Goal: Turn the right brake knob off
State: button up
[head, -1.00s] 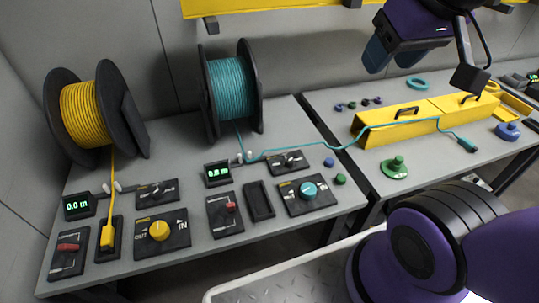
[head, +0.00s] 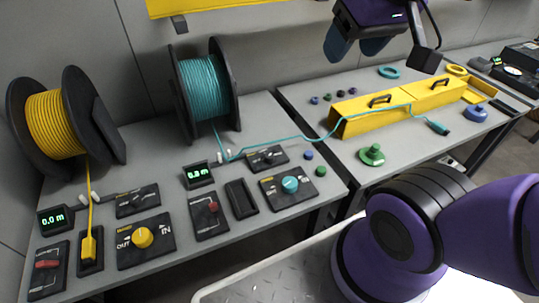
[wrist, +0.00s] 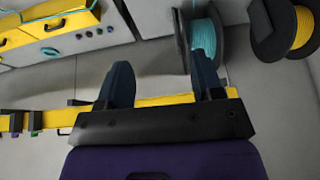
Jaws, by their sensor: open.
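On the right-hand spool's side of the near bench, a black panel with a small dark knob (head: 268,156) lies behind a panel with a teal knob (head: 291,184). The labels are too small to tell which one is the brake. A similar dark-knob panel (head: 138,200) and a yellow knob (head: 142,238) serve the left side. My gripper (head: 352,52) is high above the back of the benches, far from every knob. Its fingers are apart and empty in the wrist view (wrist: 164,82), which looks past spools and the yellow box, with no knob clearly in sight.
A teal spool (head: 205,92) and a yellow spool (head: 58,122) stand at the back. A teal cable runs across to a yellow box (head: 398,106). A red-lever panel (head: 208,214) and an empty black tray (head: 241,198) sit left of the teal knob.

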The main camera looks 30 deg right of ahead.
jog(key=w+a+f+m+g+y, duration=0.2)
jog(key=w+f+m, duration=0.25)
jog(key=w, duration=0.65)
jog(key=m+g+h, duration=0.2)
jog(key=m+g, duration=0.1)
jog(key=m, duration=0.8)
send_over(269, 155)
notch_tip(269, 155, down, 33)
notch_tip(269, 155, down, 11)
jog(key=shift+s+f, duration=0.1)
jog(key=shift+f, duration=0.05)
jog(key=c, duration=0.9)
